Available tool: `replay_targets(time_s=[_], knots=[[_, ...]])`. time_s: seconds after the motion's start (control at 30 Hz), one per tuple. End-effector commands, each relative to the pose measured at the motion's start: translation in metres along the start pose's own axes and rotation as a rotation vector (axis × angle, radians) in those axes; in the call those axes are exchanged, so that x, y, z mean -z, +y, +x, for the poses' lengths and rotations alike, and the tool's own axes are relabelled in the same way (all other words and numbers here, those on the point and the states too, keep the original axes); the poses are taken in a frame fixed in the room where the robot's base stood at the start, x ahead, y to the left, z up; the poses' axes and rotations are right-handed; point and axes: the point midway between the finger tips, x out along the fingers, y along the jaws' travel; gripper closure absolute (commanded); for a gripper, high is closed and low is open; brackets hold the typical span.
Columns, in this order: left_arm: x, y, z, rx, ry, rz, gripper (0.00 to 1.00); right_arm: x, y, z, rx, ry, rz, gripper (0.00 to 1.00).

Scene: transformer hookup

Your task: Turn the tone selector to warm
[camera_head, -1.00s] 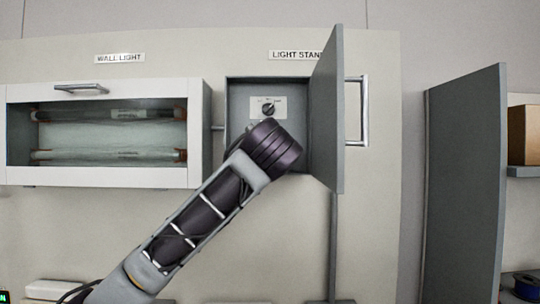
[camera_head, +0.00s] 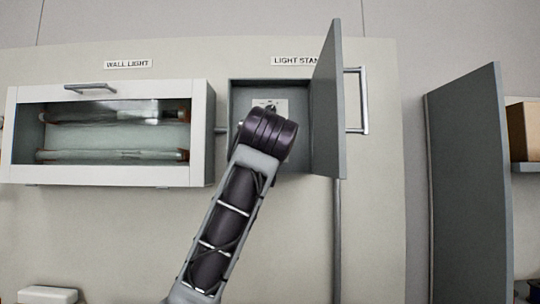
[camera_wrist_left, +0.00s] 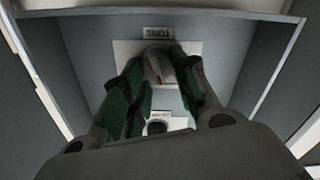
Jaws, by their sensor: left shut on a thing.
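The tone selector (camera_wrist_left: 157,66) is a pale knob on a white plate (camera_wrist_left: 196,49) under a label that appears to read TONE. It sits inside the open grey light stand box (camera_head: 240,95). My left gripper (camera_wrist_left: 164,78) is shut on the selector, with a green-padded finger on each side. Which setting it points to cannot be read. In the head view my left wrist hides the selector and fingers; part of a white plate (camera_head: 282,106) shows above it. My right gripper is not in view.
The box's grey door (camera_head: 328,105) stands open just right of my wrist. A second knob (camera_wrist_left: 157,127) with a label is below the selector. The wall light cabinet (camera_head: 105,175) is left, and a tall grey panel (camera_head: 470,180) stands right.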

Motion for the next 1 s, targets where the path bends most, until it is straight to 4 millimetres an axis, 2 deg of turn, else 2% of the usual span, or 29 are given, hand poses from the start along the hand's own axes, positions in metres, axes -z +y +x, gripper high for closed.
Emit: replay_targets(time_s=[0.4,0.9,0.93,1.0], knots=[[-0.0006,-0.0019,-0.0003,-0.001,-0.001,-0.205,0.95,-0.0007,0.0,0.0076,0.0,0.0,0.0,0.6],[0.0007,-0.0025,-0.0003,0.0,0.002,-0.23,0.95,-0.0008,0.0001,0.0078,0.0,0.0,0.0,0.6],[0.0007,-0.0025,-0.0003,0.0,0.002,-0.23,0.7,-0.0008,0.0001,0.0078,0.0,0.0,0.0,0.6],[0.0007,-0.0025,-0.0003,0.0,0.002,-0.23,0.61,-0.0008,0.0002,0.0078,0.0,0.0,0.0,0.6]])
